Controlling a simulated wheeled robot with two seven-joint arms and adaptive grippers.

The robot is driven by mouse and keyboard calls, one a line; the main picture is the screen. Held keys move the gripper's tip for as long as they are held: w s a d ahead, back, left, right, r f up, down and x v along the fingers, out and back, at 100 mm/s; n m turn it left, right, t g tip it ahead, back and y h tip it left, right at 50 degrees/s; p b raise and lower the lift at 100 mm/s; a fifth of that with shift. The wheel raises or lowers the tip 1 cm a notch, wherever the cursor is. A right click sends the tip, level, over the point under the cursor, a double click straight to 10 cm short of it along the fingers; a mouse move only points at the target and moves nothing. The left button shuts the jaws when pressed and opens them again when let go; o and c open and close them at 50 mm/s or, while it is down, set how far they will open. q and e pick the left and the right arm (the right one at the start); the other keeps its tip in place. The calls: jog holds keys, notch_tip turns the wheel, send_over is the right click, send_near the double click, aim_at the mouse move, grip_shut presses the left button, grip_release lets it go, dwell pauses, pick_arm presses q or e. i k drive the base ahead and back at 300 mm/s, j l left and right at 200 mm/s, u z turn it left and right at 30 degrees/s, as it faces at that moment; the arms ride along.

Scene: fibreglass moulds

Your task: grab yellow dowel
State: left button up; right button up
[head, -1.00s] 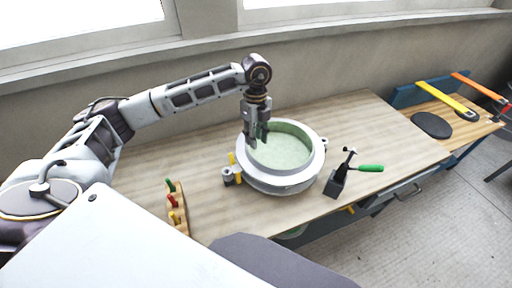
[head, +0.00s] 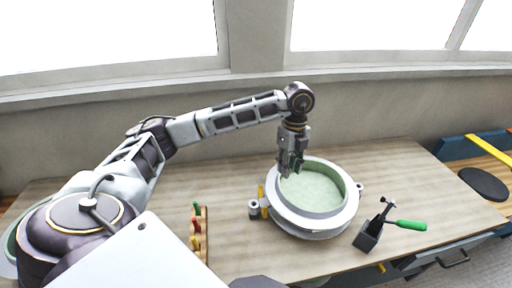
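A thin yellow dowel (head: 261,191) stands upright at the left side of a round grey mould (head: 312,227) with a pale green inside, by a small grey fitting (head: 254,208) on its rim. My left gripper (head: 291,172) points down over the back left part of the mould, above and to the right of the dowel in the picture. Its fingers look apart, with nothing seen between them. The dowel's lower end is hard to make out. My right gripper is not in view.
A wooden rack (head: 199,234) with red, green and yellow handled tools stands left of the mould. A dark holder (head: 368,236) with a green-handled tool stands at right. A black disc (head: 484,184) lies far right. The wooden bench (head: 400,170) is clear behind.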

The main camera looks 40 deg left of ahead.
aim_at(194, 240)
jog(key=u, duration=2.1)
